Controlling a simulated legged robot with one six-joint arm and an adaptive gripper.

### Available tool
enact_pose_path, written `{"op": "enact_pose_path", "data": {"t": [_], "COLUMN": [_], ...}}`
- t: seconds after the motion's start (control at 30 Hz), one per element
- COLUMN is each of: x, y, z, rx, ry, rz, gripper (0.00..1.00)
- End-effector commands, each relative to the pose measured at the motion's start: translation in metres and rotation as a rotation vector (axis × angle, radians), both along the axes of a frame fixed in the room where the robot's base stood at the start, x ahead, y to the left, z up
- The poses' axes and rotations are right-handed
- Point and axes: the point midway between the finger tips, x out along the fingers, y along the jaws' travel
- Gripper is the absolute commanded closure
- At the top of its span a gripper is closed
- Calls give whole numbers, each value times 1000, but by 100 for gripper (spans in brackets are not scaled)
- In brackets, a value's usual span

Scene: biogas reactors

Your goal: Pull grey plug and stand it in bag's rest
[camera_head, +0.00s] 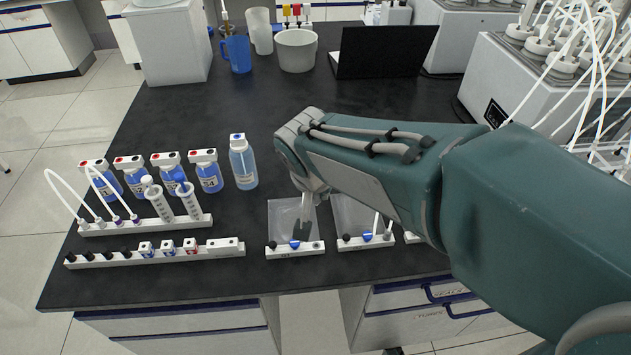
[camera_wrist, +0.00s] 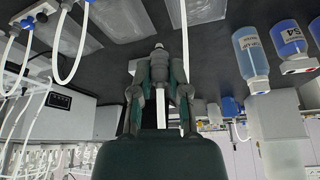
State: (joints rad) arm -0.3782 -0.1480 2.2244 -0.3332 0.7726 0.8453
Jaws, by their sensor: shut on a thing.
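My gripper (camera_wrist: 159,72) is shut on a small grey cylindrical piece, the grey plug (camera_wrist: 159,50), whose rounded end shows between the fingertips in the wrist view. In the head view my gripper (camera_head: 304,218) points down over a clear flat bag (camera_head: 284,212). The bag's white rest (camera_head: 283,254) lies along its near edge, with a black knob at its left and a blue piece near its middle. The plug is hidden behind my fingers in the head view. I cannot tell whether it touches the bag or rest.
A second bag with its own white rest (camera_head: 356,244) lies just right. Blue-capped bottle (camera_head: 243,164), several blue bottles, a rack with white tubes (camera_head: 150,226) and a long white strip (camera_head: 120,260) stand left. A laptop (camera_head: 384,50) is at the back. The black bench's middle is clear.

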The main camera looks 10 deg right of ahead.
Motion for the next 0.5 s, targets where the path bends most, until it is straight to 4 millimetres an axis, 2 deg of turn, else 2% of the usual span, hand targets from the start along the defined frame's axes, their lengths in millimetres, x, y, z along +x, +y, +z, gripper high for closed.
{"op": "enact_pose_path", "data": {"t": [0.5], "x": [0], "y": [0], "z": [-27], "rx": [-1], "ry": [1], "rz": [0], "gripper": [100]}}
